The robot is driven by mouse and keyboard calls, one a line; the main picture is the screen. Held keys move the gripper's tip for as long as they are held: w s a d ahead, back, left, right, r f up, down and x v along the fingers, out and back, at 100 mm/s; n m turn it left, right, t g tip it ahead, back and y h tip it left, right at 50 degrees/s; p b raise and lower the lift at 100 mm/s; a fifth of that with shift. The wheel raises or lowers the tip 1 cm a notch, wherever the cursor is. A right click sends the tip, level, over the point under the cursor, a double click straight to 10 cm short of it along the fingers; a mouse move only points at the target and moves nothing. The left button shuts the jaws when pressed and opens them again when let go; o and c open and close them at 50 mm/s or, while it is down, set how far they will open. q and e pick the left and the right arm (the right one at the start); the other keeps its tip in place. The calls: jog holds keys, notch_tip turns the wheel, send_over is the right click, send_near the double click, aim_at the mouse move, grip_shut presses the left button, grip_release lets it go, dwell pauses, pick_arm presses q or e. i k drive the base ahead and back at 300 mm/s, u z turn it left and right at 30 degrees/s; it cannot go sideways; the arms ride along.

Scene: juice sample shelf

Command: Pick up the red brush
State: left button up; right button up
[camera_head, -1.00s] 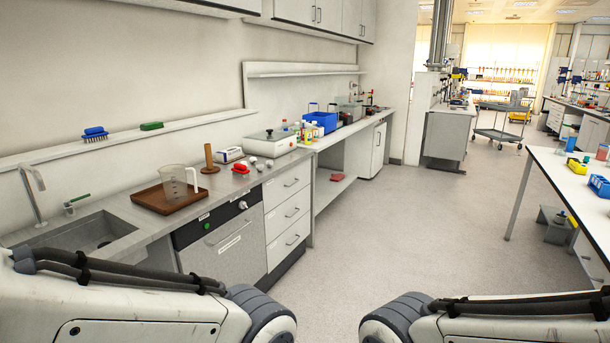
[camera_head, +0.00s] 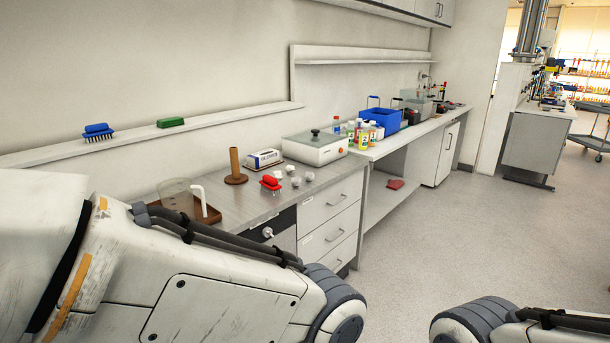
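A red brush (camera_head: 271,182) rests on the grey counter (camera_head: 330,175), near its front edge and above the drawers. Its bristles appear to point down. It stands in front of a white box and to the right of a brown wooden post. My two arms show at the bottom of the head view, but both grippers are out of the picture. Nothing is seen touching the brush.
A clear jug (camera_head: 177,196) on a brown tray, the wooden post (camera_head: 235,165), the white box (camera_head: 264,159) and a white device (camera_head: 315,150) surround the brush. A blue brush (camera_head: 98,130) and green brush (camera_head: 171,122) lie on the wall shelf. Floor (camera_head: 430,245) ahead is clear.

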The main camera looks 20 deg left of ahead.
aim_at(269, 184)
jog(key=i, duration=2.65)
jog(key=u, duration=2.65)
